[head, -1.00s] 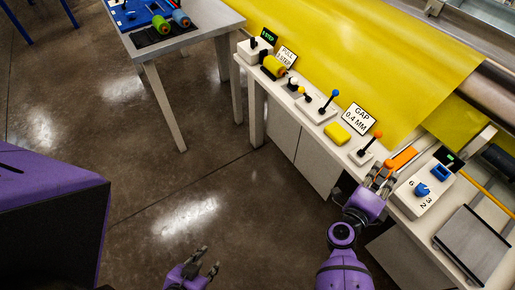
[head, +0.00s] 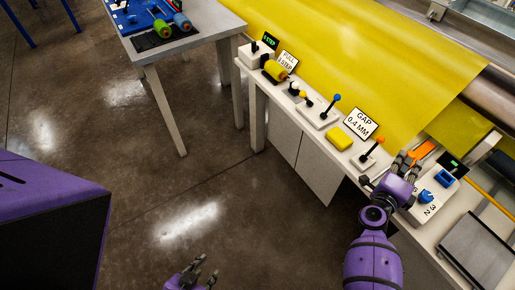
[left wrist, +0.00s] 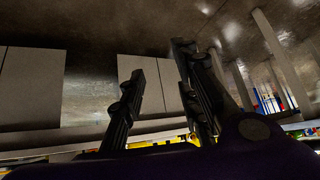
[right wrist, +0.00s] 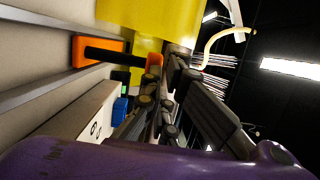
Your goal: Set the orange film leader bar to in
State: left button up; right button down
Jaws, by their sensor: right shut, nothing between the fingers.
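In the right wrist view, an orange block (right wrist: 90,45) has a black rod with an orange tip (right wrist: 154,62) right at the fingertips. My right gripper (head: 411,161) is shut with nothing held; its fingers (right wrist: 165,75) are close to the orange tip, and whether they touch it I cannot tell. They hide part of the bar's near side. My left gripper (head: 207,270) is open and empty, low above the floor; its fingers (left wrist: 160,85) are spread.
A box with a blue knob (head: 426,196) sits close right of the wrist. A grey plate (head: 476,245) lies nearer.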

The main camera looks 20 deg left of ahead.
jog(key=w+d, duration=0.2)
jog(key=w+d+b, duration=0.1)
jog(key=w, duration=0.2)
jog(key=w+d+b, duration=0.1)
jog(key=w+d, duration=0.1)
jog(key=w, duration=0.1)
jog(key=shift+w+d+f, duration=0.15)
jog(key=shift+w+d, duration=0.1)
jog(key=shift+d, duration=0.1)
jog(key=shift+w+d, duration=0.15)
jog(key=shift+w, duration=0.1)
jog(key=shift+r, duration=0.2)
